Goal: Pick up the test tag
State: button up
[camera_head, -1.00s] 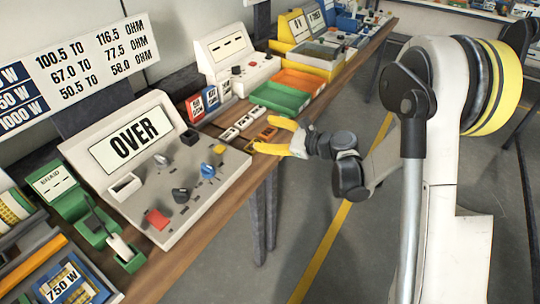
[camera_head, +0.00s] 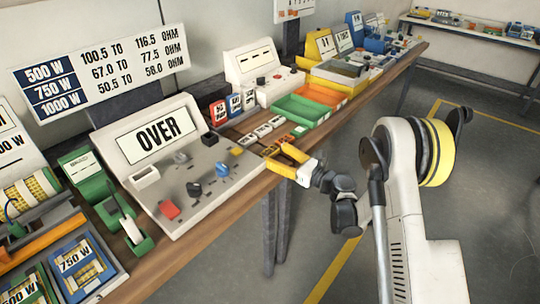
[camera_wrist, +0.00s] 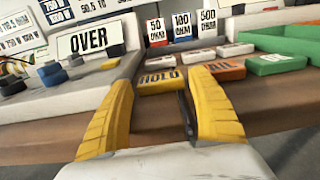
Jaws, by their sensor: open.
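Several small flat tags lie in two rows on the wooden bench. The near row has a yellow HOLD tag (camera_wrist: 160,80), an orange FAIL tag (camera_wrist: 218,71) and a green tag (camera_wrist: 275,63). Behind are white tags (camera_wrist: 187,58), their print unreadable. I cannot tell which one is the test tag. My gripper (camera_wrist: 161,82) is open and empty at the bench's front edge. In the wrist view the HOLD tag appears between its yellow fingertips, the FAIL tag by the right one. In the head view my gripper (camera_head: 280,158) partly hides the near row.
The grey OVER console (camera_head: 165,215) stands left of the tags. Upright 50, 100 and 500 OHM cards (camera_wrist: 182,26) stand behind. Green (camera_head: 297,112) and orange (camera_head: 322,95) trays lie to the right. The floor in front of the bench is clear.

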aim_at(270, 151)
jog(key=x, duration=0.3)
jog(key=shift+a+f+b, duration=0.1)
jog(key=shift+b, duration=0.25)
jog(key=c, duration=0.8)
jog(key=shift+o, duration=0.2)
jog(key=shift+r+p, duration=0.35)
jog(key=shift+r, duration=0.2)
jog(key=r, duration=0.1)
jog(key=r+p, duration=0.2)
jog(key=r, duration=0.1)
jog(key=shift+s+d, duration=0.1)
jog(key=shift+d, duration=0.15)
jog(key=s+d+r+p, duration=0.4)
jog(key=s+d+r, duration=0.2)
jog(key=d, duration=0.3)
jog(key=shift+d, duration=0.25)
